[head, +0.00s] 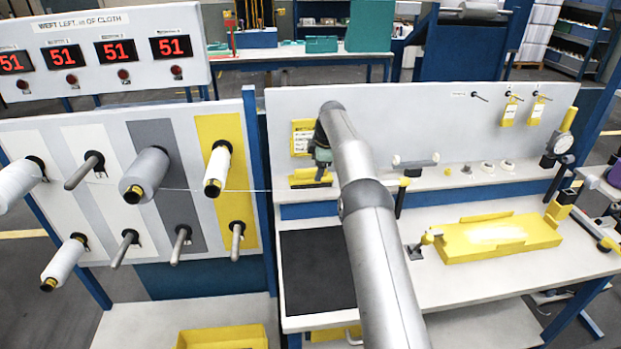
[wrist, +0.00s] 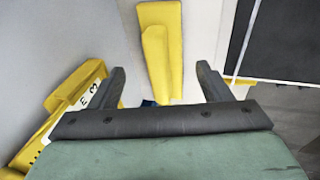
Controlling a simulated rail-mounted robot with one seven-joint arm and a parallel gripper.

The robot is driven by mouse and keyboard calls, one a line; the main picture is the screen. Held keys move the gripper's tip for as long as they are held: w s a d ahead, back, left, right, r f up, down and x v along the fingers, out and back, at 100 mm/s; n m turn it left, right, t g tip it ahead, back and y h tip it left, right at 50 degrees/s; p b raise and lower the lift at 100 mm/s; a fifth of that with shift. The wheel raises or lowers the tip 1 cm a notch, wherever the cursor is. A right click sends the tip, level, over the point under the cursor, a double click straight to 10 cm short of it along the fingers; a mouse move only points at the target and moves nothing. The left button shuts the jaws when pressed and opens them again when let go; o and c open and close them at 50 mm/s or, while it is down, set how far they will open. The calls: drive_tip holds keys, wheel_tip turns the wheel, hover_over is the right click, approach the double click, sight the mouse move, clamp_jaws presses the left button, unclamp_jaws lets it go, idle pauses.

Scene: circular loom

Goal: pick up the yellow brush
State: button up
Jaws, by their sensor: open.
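The yellow brush (head: 303,178) lies on the narrow ledge at the foot of the grey back panel, left of the middle in the head view. In the wrist view the brush (wrist: 160,45) is a long yellow piece with a narrower raised yellow part, ahead between my two fingers. My gripper (head: 321,167) is just over the brush, partly hidden by my arm. In the wrist view my gripper (wrist: 160,72) is open, with a finger on each side of the brush's line and nothing held. I cannot tell how far the fingertips are above it.
A yellow holder with a label (wrist: 75,105) is close by my left finger; it hangs on the panel as a yellow card (head: 303,137) in the head view. A black mat (head: 317,270) lies on the bench below. A yellow tray (head: 495,238) is to the right.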

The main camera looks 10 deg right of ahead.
sight(310, 170)
drive_tip(key=f, duration=0.1)
drive_tip(key=a+f+p, duration=0.2)
drive_tip(key=f, duration=0.1)
drive_tip(key=shift+w, duration=0.35)
drive_tip(key=shift+w+d+f, duration=0.1)
drive_tip(key=shift+w+f, duration=0.05)
drive_tip(key=shift+f, duration=0.3)
drive_tip(key=c, duration=1.1)
drive_tip(key=shift+c, duration=0.2)
drive_tip(key=shift+r, duration=0.1)
drive_tip(key=shift+r, duration=1.3)
drive_tip(key=shift+s+r+b, duration=0.3)
drive_tip(key=shift+r+b, duration=0.15)
drive_tip(key=shift+b, duration=0.55)
drive_tip(key=s+d+r+b, duration=0.3)
drive_tip(key=s+r+b, duration=0.4)
drive_tip(key=s, duration=0.6)
wheel_tip(310, 170, up, 2)
drive_tip(key=shift+d+r+b, duration=0.2)
drive_tip(key=shift+d+b, duration=0.1)
drive_tip(key=shift+d, duration=0.1)
